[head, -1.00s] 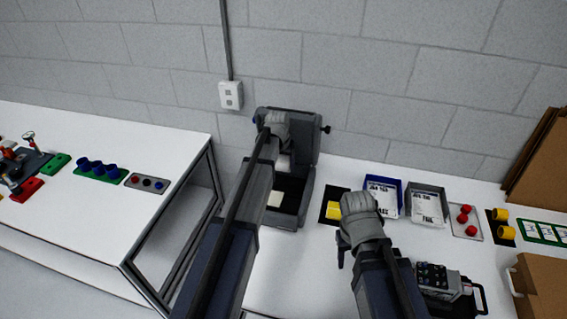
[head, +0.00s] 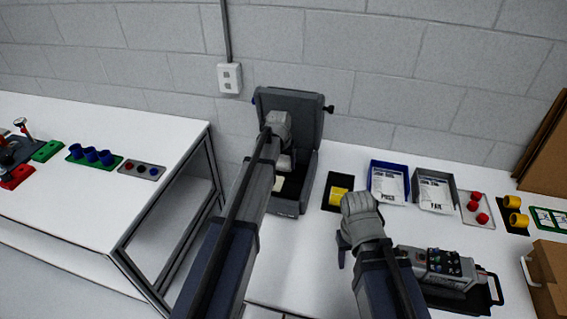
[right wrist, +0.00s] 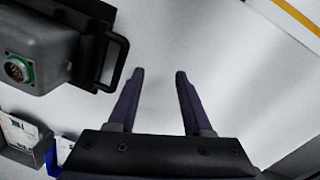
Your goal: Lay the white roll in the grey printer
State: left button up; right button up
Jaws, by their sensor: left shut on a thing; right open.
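The grey printer (head: 311,160) stands open against the wall, its lid (head: 306,104) raised at the back. My left gripper (head: 284,150) is over the printer's opening, shut on the white roll (head: 285,162). My arm and hand hide part of the roll and the printer's inside, so I cannot tell whether the roll touches the bottom. A cream patch (head: 278,183) shows inside the printer, below the roll. My right gripper (right wrist: 159,73) is open and empty above the white table, to the right of the printer; it also shows in the head view (head: 343,252).
A yellow part on a black mat (head: 331,204), a blue tray (head: 373,167) and a grey tray (head: 450,181) stand right of the printer. A grey device with a handle (head: 440,268) is right of my right gripper. Cardboard boxes (head: 545,282) are far right. A gap separates the left table (head: 100,210).

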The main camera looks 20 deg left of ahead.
pick_arm(q)
jog(key=shift+f+b, duration=1.35)
jog(key=shift+f, duration=0.4)
pick_arm(e)
jog(key=shift+f, duration=1.75)
pick_arm(q)
jog(key=o, duration=1.4)
jog(key=shift+r, duration=0.2)
pick_arm(e)
jog(key=shift+r, duration=0.2)
pick_arm(q)
jog(key=p+v, duration=0.7)
jog(key=shift+s+r+p, duration=0.15)
jog(key=shift+r+p, duration=0.1)
jog(key=shift+p, duration=0.1)
pick_arm(e)
notch_tip(320, 180, up, 7)
pick_arm(q)
jog(key=shift+f, duration=0.1)
